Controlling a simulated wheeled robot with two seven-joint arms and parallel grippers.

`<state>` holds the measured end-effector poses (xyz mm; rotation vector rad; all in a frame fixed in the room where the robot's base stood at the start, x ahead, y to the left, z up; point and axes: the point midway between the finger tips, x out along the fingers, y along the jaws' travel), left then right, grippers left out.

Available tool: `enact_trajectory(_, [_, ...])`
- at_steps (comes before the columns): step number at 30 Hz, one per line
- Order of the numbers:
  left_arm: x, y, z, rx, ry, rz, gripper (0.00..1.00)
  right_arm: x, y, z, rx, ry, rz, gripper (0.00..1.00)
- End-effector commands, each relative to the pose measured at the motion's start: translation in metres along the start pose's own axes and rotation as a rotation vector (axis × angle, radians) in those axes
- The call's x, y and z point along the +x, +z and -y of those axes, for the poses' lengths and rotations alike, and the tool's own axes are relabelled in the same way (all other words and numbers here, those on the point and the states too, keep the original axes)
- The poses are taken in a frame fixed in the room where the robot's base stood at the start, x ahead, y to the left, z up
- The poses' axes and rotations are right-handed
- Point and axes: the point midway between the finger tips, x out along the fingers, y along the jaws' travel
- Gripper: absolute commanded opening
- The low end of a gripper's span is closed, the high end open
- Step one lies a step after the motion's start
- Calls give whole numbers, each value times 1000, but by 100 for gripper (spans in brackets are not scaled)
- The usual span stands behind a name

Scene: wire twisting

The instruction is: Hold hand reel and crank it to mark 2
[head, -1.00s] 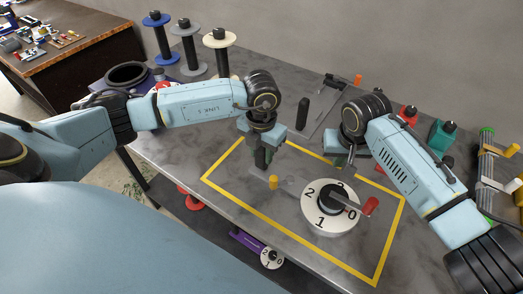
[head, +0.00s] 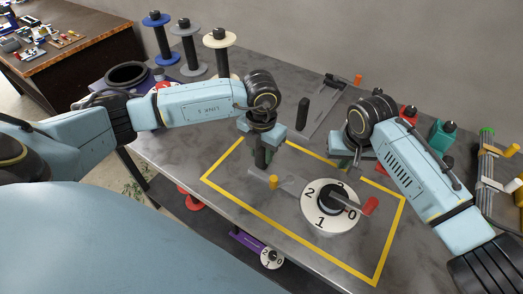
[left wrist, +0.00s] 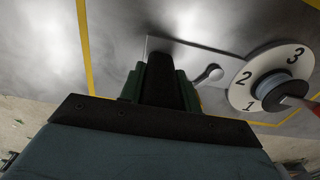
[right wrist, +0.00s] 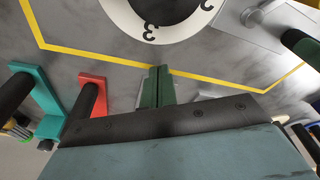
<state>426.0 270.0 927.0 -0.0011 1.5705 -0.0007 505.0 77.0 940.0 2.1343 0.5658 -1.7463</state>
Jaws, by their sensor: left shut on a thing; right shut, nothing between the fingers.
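The hand reel's round white dial (head: 318,222), marked with numbers, lies inside the yellow outline on the table. A red crank knob (head: 371,205) sits at the end of its arm, by the 0 mark. My left gripper (head: 262,160) is shut on the reel's dark upright handle (left wrist: 165,85), at the left end of the grey base plate. The dial also shows in the left wrist view (left wrist: 243,78). My right gripper (head: 347,172) is shut and empty above the table, behind the dial and apart from the knob. Its closed fingers show in the right wrist view (right wrist: 156,88).
A yellow peg (head: 273,182) stands on the base plate near my left gripper. Red (head: 409,113) and teal (head: 441,135) holders stand at the right. Several spools (head: 219,50) stand at the back left. The front of the outlined area is clear.

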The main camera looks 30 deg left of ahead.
Motion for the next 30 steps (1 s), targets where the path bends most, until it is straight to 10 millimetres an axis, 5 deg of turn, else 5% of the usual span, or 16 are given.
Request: enact_trajectory(30, [-1, 1, 1, 0, -3, 3, 0, -1, 6, -11, 0, -1, 0, 0])
